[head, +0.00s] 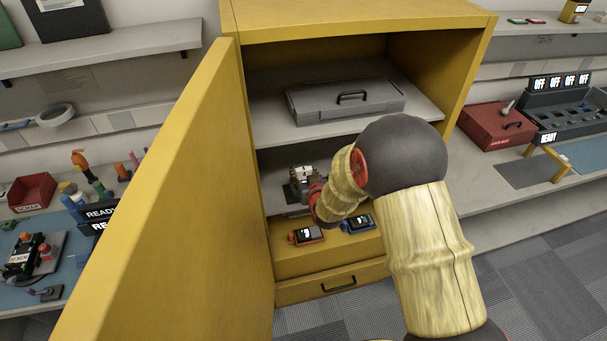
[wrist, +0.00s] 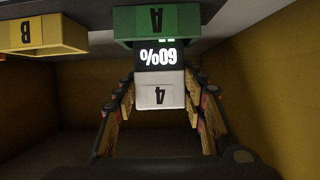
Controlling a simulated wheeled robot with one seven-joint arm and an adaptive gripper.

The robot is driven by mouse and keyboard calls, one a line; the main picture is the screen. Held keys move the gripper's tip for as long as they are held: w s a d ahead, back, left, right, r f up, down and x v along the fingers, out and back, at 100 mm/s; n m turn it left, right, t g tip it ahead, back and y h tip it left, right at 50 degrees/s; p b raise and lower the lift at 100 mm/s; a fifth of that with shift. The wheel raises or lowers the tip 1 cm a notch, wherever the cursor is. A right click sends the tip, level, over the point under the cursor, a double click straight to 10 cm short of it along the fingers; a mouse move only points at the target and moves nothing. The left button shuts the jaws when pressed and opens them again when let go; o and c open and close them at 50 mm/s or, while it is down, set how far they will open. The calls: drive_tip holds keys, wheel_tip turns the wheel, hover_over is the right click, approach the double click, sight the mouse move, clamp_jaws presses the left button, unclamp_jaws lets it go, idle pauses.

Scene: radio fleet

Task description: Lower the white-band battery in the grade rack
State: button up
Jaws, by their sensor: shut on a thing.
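My gripper (wrist: 160,108) is shut on the white-band battery (wrist: 160,90), with a finger on each side. The display end meets the green A part (wrist: 155,22) of the grade rack. I cannot tell how deep the battery sits there. The yellow B part (wrist: 44,34) is to the left, apart from the battery. In the head view my gripper (head: 305,187) is inside the yellow cabinet, partly hidden by my arm.
The cabinet door (head: 160,200) stands open at the left. A grey case (head: 345,100) lies on the shelf above my gripper. Two small devices, one red-edged (head: 305,235) and one blue-edged (head: 357,223), lie on the cabinet floor below. Cabinet walls close in on both sides.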

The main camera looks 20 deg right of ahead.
drive_tip(key=shift+f, duration=0.25)
drive_tip(key=o, duration=1.3)
drive_tip(key=shift+c, duration=0.2)
drive_tip(key=shift+o, duration=0.4)
drive_tip(key=v, duration=1.2)
drive_tip(key=shift+f, duration=0.15)
